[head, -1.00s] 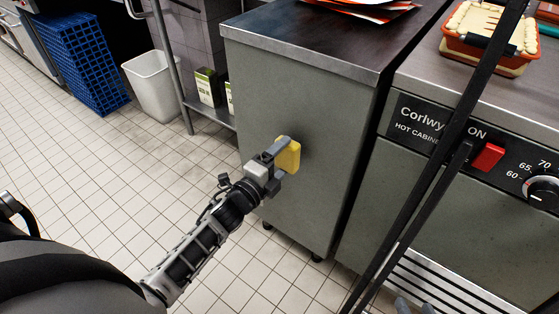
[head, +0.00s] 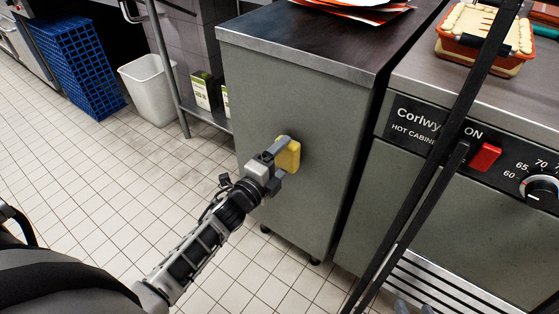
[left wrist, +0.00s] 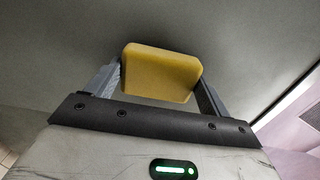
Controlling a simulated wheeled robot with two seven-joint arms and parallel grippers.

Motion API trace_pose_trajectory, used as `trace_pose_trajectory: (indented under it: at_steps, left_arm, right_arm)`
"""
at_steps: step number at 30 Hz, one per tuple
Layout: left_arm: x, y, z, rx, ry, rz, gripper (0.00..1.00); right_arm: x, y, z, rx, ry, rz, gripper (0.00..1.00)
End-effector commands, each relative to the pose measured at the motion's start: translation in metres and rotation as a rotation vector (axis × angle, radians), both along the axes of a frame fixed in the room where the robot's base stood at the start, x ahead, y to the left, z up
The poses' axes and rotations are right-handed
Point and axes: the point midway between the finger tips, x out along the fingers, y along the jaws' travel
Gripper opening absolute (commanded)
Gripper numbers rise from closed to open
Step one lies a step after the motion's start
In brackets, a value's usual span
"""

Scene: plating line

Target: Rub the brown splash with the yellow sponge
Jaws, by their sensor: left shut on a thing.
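The yellow sponge (head: 288,154) is held between the two fingers of my left gripper (head: 284,157), which is shut on it. The sponge is at the grey front panel of the cabinet (head: 300,100), touching it or very close. In the left wrist view the sponge (left wrist: 160,73) sits between the fingertips with the grey panel behind it. No brown splash shows in either view; the sponge and gripper hide part of the panel.
A hot cabinet (head: 450,210) with a red switch (head: 485,157) and a dial stands to the right. Orange-edged papers (head: 350,8) lie on the cabinet top. A white bin (head: 150,90) and blue crates (head: 78,65) stand at the back left. The tiled floor between is clear.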

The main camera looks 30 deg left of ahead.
Motion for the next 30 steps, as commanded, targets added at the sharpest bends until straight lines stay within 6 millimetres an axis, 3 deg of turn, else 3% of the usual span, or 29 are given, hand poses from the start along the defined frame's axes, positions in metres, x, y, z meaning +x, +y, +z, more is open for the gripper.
trace_pose_trajectory:
  at_steps: [13, 30]
  left_arm:
    - [0.007, -0.002, 0.000, 0.000, 0.000, 0.000, 0.63]
    - [-0.001, -0.040, 0.000, 0.001, 0.000, 0.000, 0.63]
  right_arm:
    - [0.000, 0.000, -0.002, 0.001, 0.002, -0.001, 0.36]
    - [0.000, 0.000, -0.003, 0.002, 0.003, -0.003, 0.36]
